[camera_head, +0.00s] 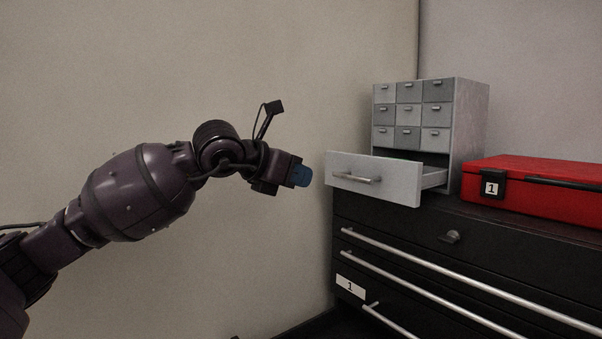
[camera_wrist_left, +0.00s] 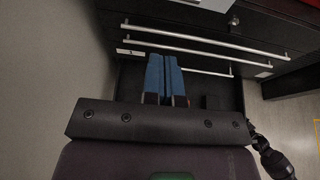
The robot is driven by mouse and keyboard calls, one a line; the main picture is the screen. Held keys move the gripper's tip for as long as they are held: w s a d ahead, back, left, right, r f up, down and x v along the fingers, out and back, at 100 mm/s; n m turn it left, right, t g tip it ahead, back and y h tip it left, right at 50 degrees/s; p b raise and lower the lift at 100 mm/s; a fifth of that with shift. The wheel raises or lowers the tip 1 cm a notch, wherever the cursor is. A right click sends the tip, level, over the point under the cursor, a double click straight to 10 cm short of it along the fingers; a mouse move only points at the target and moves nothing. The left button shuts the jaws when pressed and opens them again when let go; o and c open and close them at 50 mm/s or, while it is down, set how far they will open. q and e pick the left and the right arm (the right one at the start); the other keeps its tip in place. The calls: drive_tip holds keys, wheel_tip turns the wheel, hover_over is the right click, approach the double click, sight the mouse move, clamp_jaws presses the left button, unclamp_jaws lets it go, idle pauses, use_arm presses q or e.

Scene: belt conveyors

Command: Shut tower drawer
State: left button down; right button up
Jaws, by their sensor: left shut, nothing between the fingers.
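The grey drawer tower (camera_head: 468,120) stands on a black cabinet. Its wide bottom drawer (camera_head: 400,182) is pulled out toward the front, with a bar handle (camera_head: 357,177) on its face. The small drawers above it sit flush. My left gripper (camera_head: 302,176) is left of the drawer's front face, with a small gap between them in the head view. Its blue fingers are together and empty; they also show in the left wrist view (camera_wrist_left: 165,78). The tower drawer cannot be made out in the left wrist view. My right gripper is in neither view.
A red case (camera_head: 545,187) with a label 1 lies on the cabinet, right of the tower. The black cabinet (camera_head: 400,235) has long bar handles on its front. A plain wall is behind my left arm, with free room around it.

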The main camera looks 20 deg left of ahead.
use_arm(q)
drive_tip(key=r+p+x, duration=0.1)
drive_tip(key=p+x, duration=0.1)
drive_tip(key=x, duration=0.8)
drive_tip(key=shift+w+d+r, duration=0.25)
drive_tip(key=shift+w+d, duration=0.2)
drive_tip(key=shift+w, duration=0.1)
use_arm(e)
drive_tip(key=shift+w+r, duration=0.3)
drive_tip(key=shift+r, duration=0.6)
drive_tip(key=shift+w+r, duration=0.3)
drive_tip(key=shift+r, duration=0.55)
